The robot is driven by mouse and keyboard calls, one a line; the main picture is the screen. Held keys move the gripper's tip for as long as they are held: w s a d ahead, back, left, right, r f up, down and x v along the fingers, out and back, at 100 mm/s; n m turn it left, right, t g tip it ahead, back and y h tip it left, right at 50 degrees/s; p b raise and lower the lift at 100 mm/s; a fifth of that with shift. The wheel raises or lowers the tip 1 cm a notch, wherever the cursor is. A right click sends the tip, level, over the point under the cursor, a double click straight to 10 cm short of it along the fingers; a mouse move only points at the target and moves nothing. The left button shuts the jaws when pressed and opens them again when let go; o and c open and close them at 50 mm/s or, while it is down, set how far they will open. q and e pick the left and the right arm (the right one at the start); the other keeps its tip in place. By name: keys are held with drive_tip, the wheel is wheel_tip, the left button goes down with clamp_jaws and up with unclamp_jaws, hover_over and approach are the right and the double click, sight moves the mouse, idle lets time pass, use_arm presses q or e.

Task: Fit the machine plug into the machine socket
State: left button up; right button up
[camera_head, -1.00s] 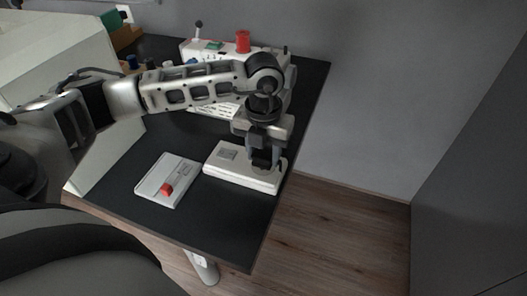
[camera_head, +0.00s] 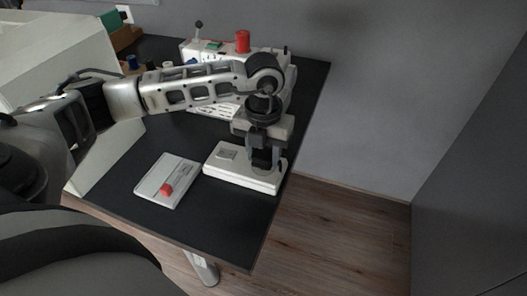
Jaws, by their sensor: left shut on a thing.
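My left gripper (camera_head: 265,160) points down over the right part of a white block-like unit (camera_head: 239,178) near the right edge of the dark desk. It is shut on a small dark piece, likely the machine plug, mostly hidden between the fingers. The unit has a grey square patch (camera_head: 227,154) on its top left. I cannot tell which opening is the machine socket, nor whether the dark piece touches the unit. My right gripper is not in view.
A white panel with a red knob (camera_head: 166,190) lies left of the unit on the dark desk (camera_head: 215,222). Open floor (camera_head: 335,235) lies to the right.

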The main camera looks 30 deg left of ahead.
sight(263, 153)
use_arm(q)
drive_tip(key=shift+f+b, duration=0.6)
drive_tip(key=shift+f, duration=0.05)
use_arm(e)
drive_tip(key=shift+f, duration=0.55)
use_arm(q)
drive_tip(key=o, duration=1)
drive_tip(key=shift+r, duration=0.35)
wheel_tip(263, 153, up, 15)
drive_tip(key=shift+r+p, duration=0.2)
drive_tip(key=shift+p, duration=0.1)
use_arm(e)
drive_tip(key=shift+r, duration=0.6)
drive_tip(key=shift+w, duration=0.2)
